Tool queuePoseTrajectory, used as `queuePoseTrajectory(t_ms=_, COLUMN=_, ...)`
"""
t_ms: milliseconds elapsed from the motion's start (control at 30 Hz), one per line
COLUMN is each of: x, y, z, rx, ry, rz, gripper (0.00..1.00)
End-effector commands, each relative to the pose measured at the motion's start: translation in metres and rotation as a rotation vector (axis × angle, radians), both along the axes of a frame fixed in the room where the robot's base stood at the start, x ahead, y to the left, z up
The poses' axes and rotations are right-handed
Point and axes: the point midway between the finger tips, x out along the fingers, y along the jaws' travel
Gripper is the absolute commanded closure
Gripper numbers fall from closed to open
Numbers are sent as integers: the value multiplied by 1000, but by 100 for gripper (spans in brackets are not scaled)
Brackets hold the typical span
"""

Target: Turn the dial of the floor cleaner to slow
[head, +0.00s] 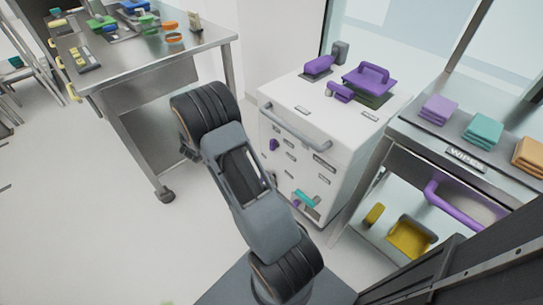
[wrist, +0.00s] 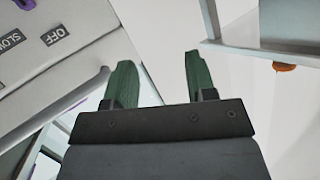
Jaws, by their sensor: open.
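The floor cleaner appears to be the white cabinet-like unit (head: 283,133) right of my arm in the head view, with a grey handle bar and several small labels on its front. A small purple knob (head: 273,145), likely the dial, sits on the front's left side. In the wrist view, a white panel (wrist: 50,62) at upper left carries the labels SLOW and OFF, with a sliver of purple (wrist: 25,3) cut off by the top edge. My gripper (wrist: 157,75) is open, its two green fingers empty and apart from the panel. My gripper is hidden in the head view.
Purple tools (head: 368,82) lie on the white unit's top. A metal table (head: 140,60) with assorted items stands at left. A cart (head: 437,143) with folded cloths, labelled WIPES, stands at right. A grey bar (wrist: 68,105) runs along the panel near my gripper. Floor at left is clear.

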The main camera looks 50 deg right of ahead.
Motion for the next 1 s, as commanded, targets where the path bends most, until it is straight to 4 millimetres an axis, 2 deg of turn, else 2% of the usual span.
queuePoseTrajectory(t_ms=33, x=-13, y=-16, z=-48, rx=-51, ry=23, rz=-102, gripper=49)
queuePoseTrajectory(t_ms=100, x=-31, y=-31, z=-80, rx=-125, ry=51, rz=-228, gripper=49)
queuePoseTrajectory(t_ms=200, x=-57, y=-44, z=-114, rx=-216, ry=95, rz=-372, gripper=49)
queuePoseTrajectory(t_ms=300, x=-77, y=-50, z=-136, rx=-282, ry=134, rz=-472, gripper=49)
queuePoseTrajectory(t_ms=400, x=-89, y=-53, z=-147, rx=-326, ry=159, rz=-532, gripper=49)
queuePoseTrajectory(t_ms=567, x=-98, y=-67, z=-153, rx=-352, ry=176, rz=-571, gripper=49)
queuePoseTrajectory(t_ms=1000, x=-104, y=-148, z=-153, rx=-351, ry=174, rz=-570, gripper=49)
